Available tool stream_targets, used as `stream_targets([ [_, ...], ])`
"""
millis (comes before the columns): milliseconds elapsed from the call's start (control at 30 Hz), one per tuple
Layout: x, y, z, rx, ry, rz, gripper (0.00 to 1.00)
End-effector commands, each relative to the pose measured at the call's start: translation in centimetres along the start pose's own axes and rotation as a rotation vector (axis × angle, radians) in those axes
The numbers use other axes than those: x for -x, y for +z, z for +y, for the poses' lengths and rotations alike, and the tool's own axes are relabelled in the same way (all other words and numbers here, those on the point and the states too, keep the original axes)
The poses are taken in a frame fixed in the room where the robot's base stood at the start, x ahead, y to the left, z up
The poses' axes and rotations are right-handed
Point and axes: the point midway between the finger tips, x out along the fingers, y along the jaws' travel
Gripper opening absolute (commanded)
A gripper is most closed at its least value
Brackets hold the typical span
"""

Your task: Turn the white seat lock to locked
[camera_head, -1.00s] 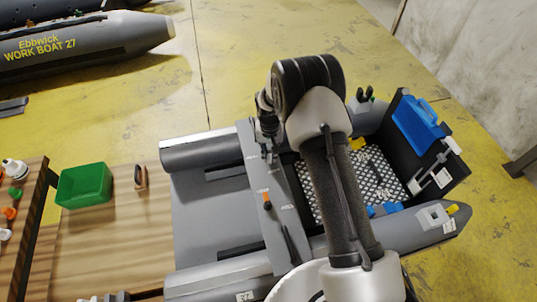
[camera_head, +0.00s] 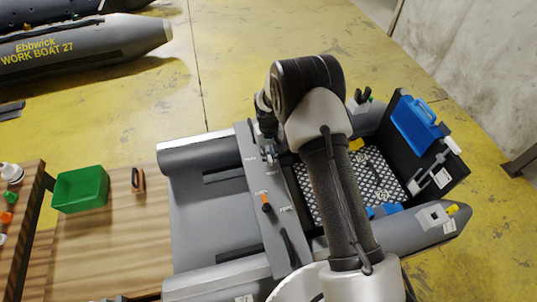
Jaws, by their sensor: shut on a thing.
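The grey bench seat (camera_head: 282,232) lies across the grey inflatable boat and carries small printed labels and levers. My gripper (camera_head: 268,152) points down at the far part of this seat and is shut on the white seat lock, a small pale piece at its fingertips. The fingers and arm hide most of the lock, so I cannot tell which way it is turned. An orange-tipped lever (camera_head: 266,204) sits nearer on the same seat, with labels beside it. A dark handle also lies on the seat.
A wooden table with a green bin (camera_head: 80,190) stands at the left. A blue case (camera_head: 415,125) is at the boat's right end, near a perforated floor panel (camera_head: 375,178). Another grey boat (camera_head: 85,50) lies at the upper left. Yellow floor is open behind.

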Motion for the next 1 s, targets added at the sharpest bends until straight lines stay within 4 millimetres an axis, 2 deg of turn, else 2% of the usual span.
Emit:
stream_targets([
  [33, 0.0, 0.0, 0.0, 0.003, 0.001, 0.0, 0.0],
  [67, 0.0, 0.0, 0.0, 0.003, 0.001, 0.0, 0.16],
  [367, 0.0, 0.0, 0.0, 0.001, 0.001, 0.0, 0.35],
  [733, 0.5, -0.1, 0.0, 0.0, 0.0, 0.001, 0.35],
  [867, 2.3, -0.2, 0.0, 0.0, 0.001, 0.005, 0.35],
  [1000, 5.3, -0.1, 0.0, 0.001, 0.001, 0.005, 0.35],
])
